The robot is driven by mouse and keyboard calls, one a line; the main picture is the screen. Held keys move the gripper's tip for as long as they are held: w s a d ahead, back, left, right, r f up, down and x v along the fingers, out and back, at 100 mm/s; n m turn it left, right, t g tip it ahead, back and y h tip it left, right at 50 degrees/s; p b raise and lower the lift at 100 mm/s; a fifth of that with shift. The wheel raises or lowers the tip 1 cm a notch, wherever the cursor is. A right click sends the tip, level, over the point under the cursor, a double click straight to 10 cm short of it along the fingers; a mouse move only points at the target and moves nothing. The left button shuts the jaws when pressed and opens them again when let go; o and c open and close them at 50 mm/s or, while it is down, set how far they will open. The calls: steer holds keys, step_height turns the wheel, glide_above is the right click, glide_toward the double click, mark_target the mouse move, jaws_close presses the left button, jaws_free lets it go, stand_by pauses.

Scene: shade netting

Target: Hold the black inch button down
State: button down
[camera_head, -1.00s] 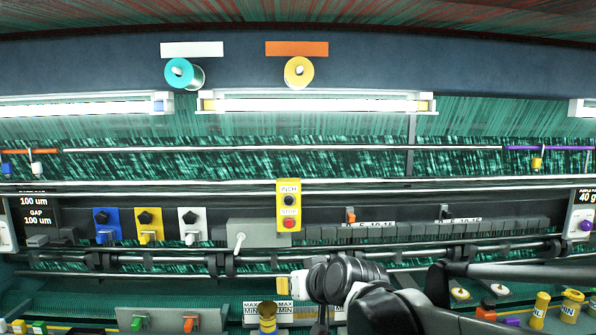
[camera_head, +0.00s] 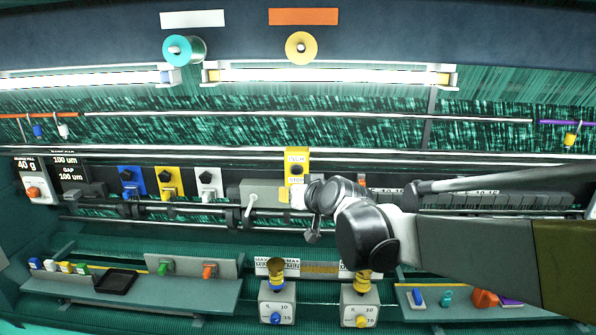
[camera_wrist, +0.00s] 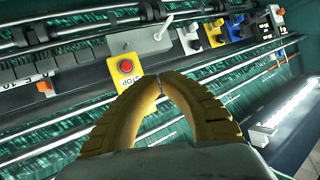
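The yellow INCH/STOP box (camera_head: 297,155) is on the middle of the machine's front rail. Its black inch button (camera_head: 297,169) shows under the INCH label. My gripper (camera_wrist: 160,78) covers the lower part of the box in the head view. In the wrist view the box is turned over, with the red stop button (camera_wrist: 126,66) and STOP label just left of my fingertips. My yellow fingers meet at the tips, with nothing seen between them. The inch button is hidden in the wrist view. I see no contact with it.
A grey lever box (camera_head: 262,193) adjoins the button box. Blue, yellow and white knob plates (camera_head: 170,182) stand to the left. Below are a shelf (camera_head: 190,290) with small parts and two dial boxes (camera_head: 277,302). Horizontal rails run across the machine.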

mark_target(296, 170)
steer(key=shift+w+d, duration=0.2)
steer(key=shift+w, duration=4.15)
steer(key=shift+w, duration=0.1)
steer(key=shift+w, duration=0.35)
